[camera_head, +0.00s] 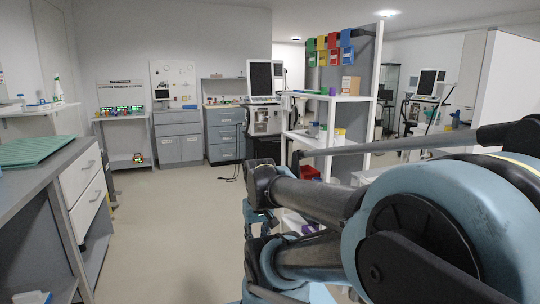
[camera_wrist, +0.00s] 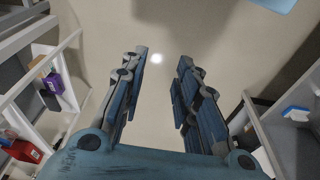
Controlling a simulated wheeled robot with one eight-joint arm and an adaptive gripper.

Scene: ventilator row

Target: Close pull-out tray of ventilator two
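A ventilator with a dark screen (camera_head: 261,80) stands at the back middle in the head view, beside the white shelf rack. Another ventilator with a dark screen (camera_head: 428,83) stands farther back on the right. I cannot tell which one is ventilator two. No pull-out tray can be made out clearly on either; the lower parts are small or partly hidden. My gripper (camera_wrist: 160,58) is open and empty in the wrist view, its two blue-grey fingers well apart above bare floor. It is far from both ventilators and touches nothing.
A white shelf rack (camera_head: 333,98) stands right of the middle, partly behind my arm. A grey bench with white drawers (camera_head: 84,192) and a green mat (camera_head: 40,151) is at the left. Grey cabinets (camera_head: 222,133) line the back wall. The floor (camera_head: 175,225) between is clear.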

